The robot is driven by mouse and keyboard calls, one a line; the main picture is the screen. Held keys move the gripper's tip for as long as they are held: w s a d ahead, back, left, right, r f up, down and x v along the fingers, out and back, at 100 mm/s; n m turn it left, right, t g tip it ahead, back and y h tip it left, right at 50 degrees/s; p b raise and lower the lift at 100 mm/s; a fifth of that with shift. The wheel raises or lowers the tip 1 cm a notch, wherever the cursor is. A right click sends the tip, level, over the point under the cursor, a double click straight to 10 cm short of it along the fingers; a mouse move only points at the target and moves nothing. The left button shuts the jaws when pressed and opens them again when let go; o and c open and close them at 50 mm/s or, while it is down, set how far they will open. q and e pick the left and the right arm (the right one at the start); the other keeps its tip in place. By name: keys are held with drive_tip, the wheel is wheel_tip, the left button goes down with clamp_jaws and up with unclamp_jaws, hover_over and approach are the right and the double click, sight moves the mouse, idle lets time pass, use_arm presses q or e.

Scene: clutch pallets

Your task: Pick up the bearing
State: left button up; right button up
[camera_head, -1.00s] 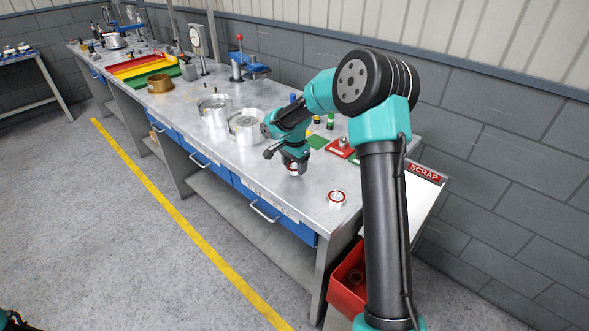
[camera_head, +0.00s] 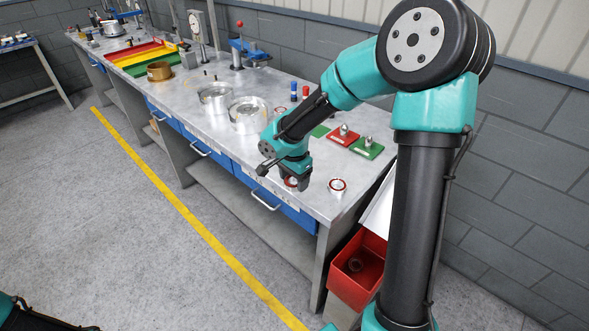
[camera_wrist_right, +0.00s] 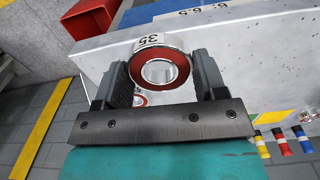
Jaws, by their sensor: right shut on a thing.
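A bearing with a silver ring, a red seal and a printed "35" (camera_wrist_right: 162,54) sits between the two dark fingers of my right gripper in the right wrist view. My right gripper (camera_head: 299,181) is shut on it over the front part of the bench in the head view. The held bearing (camera_head: 291,183) shows only partly there, behind the fingers. A second red-and-silver bearing (camera_head: 338,185) lies on the bench to the right; a bearing also shows partly behind the held one in the right wrist view (camera_wrist_right: 140,99). My left gripper is out of view.
On the bench (camera_head: 237,163) stand two round metal housings (camera_head: 249,117), a red plate (camera_head: 343,137) and a green plate (camera_head: 366,148) with metal parts. A red bin (camera_head: 357,270) stands below the right end. The bench's front edge is close to my gripper.

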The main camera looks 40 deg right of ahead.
drive_tip(key=shift+s+a, duration=0.15)
drive_tip(key=shift+s, duration=0.1)
idle(0.4)
drive_tip(key=w+d, duration=0.2)
drive_tip(key=w+d+r, duration=0.1)
drive_tip(key=w+d, duration=0.1)
drive_tip(key=d, duration=0.1)
drive_tip(key=w+d, duration=0.2)
drive_tip(key=w, duration=0.1)
drive_tip(key=shift+d+r, duration=0.15)
drive_tip(key=shift+r, duration=0.25)
drive_tip(key=w+d+r, duration=0.1)
drive_tip(key=w+d, duration=0.1)
drive_tip(key=d, duration=0.6)
drive_tip(key=w+d+r, duration=0.2)
drive_tip(key=w+d, duration=0.1)
drive_tip(key=d, duration=0.6)
drive_tip(key=w+d+r, duration=0.2)
drive_tip(key=d, duration=0.7)
drive_tip(key=shift+w+r, duration=0.15)
drive_tip(key=shift+w, duration=0.1)
drive_tip(key=shift+s+d+r, duration=0.1)
drive_tip(key=shift+d+r, duration=0.05)
drive_tip(key=shift+d, duration=0.3)
drive_tip(key=shift+f, duration=0.2)
